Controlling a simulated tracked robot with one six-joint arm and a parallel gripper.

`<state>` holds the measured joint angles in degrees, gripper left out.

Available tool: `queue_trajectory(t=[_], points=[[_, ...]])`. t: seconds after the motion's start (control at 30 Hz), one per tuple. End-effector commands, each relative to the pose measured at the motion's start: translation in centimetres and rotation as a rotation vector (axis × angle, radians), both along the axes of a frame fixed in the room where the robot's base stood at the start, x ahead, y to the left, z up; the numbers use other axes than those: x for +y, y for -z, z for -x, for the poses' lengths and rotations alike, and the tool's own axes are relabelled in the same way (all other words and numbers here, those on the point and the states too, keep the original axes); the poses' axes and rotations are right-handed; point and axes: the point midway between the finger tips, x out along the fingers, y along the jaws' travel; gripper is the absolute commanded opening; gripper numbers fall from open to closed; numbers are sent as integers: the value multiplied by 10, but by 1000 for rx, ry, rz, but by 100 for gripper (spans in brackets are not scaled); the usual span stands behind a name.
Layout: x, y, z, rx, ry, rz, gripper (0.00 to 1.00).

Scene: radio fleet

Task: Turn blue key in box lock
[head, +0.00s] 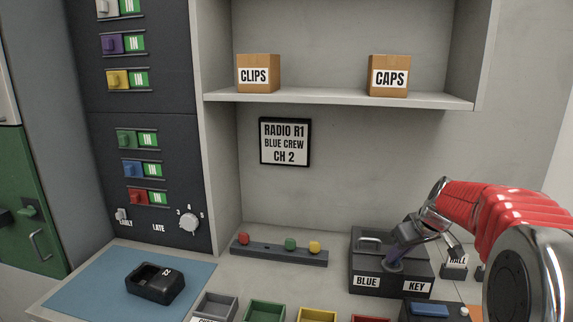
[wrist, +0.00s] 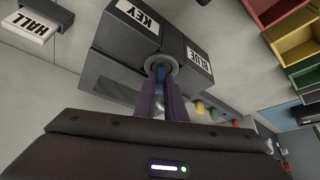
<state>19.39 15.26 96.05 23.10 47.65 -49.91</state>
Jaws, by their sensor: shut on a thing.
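The dark grey lock box (head: 391,286) stands on the counter at the right in the head view, with BLUE and KEY labels on its front and a handle on top. It also shows in the wrist view (wrist: 110,62), with a round grey lock collar (wrist: 163,62) between the labels. My gripper (head: 394,265) reaches down to the front of the box at the lock. In the wrist view my gripper (wrist: 162,82) is shut on the blue key (wrist: 160,73), of which only a small blue part shows between the fingers at the collar. The key's tip is hidden.
A rail (head: 279,254) with red, green and yellow knobs lies left of the box. Coloured bins (head: 265,311) stand in front. A HALL sign (head: 457,262) is just right of the box.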

Motion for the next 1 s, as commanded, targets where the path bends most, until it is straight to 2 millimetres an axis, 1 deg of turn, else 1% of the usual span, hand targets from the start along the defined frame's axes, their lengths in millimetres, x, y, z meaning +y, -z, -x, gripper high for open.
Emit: queue_trajectory(t=[0.7,0.87,1.0], points=[[5,0,1,0,356,0,0],[5,0,1,0,417,-1,0],[5,0,1,-1,434,-1,0]])
